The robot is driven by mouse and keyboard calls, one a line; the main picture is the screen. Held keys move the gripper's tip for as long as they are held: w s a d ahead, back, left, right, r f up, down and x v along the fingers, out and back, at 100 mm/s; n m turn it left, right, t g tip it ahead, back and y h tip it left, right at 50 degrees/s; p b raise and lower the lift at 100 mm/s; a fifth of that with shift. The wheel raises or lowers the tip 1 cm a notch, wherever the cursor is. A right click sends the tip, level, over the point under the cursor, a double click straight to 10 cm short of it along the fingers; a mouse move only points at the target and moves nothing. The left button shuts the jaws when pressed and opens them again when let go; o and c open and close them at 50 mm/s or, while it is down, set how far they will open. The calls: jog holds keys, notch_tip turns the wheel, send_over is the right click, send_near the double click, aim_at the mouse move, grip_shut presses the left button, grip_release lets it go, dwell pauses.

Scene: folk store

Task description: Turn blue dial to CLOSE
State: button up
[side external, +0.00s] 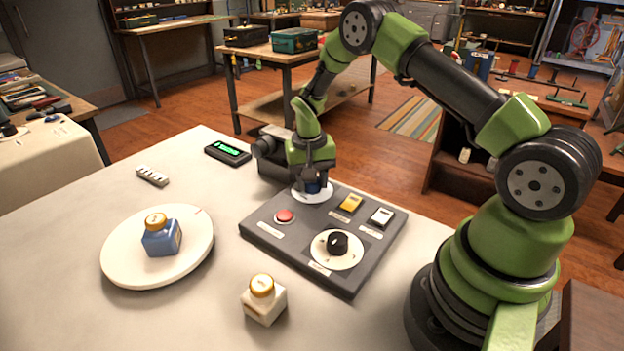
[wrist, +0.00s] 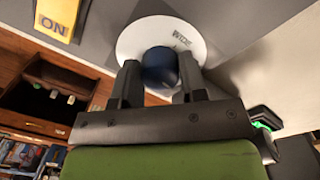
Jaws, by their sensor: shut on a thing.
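The blue dial (wrist: 160,68) sits on a white disc (wrist: 133,38) of the dark control panel (side external: 262,237). In the wrist view my gripper (wrist: 158,80) has a finger on each side of the dial and is shut on it. The disc shows a label that reads like "WIDE"; no CLOSE label can be read. In the side view my gripper (side external: 313,180) points down over the dial (side external: 312,187) at the panel's back corner and hides most of it.
The panel also has a red button (side external: 284,215), a yellow switch (side external: 351,202), a white switch (side external: 382,216) and a black dial (side external: 338,243). A blue jar (side external: 161,238) stands on a white plate (side external: 122,262). A white jar (side external: 264,300) stands in front. A display box (side external: 228,152) and power strip (side external: 152,176) lie behind.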

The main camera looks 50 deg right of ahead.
dwell(0.4)
jog(key=o, duration=0.9)
jog(key=shift+o, duration=0.2)
notch_tip(320, 180, up, 10)
jog(key=shift+w+a, duration=0.2)
jog(key=s+a+r+n+t, duration=0.1)
jog(key=s+a+r+t, duration=0.2)
jog(key=r, duration=0.6)
jog(key=s+a+r+n+t, duration=0.1)
jog(key=s+a+r, duration=0.2)
jog(key=s, duration=0.3)
jog(key=s+a+r+n+t+y, duration=0.1)
jog(key=s+a+r+t, duration=0.1)
jog(key=s, duration=0.4)
jog(key=s+a+r+n+t+y, duration=0.1)
jog(key=s+a+r, duration=0.3)
jog(key=s, duration=0.3)
jog(key=shift+a+r+n+t, duration=0.25)
jog(key=shift+a+n+t, duration=0.05)
jog(key=shift+a, duration=0.3)
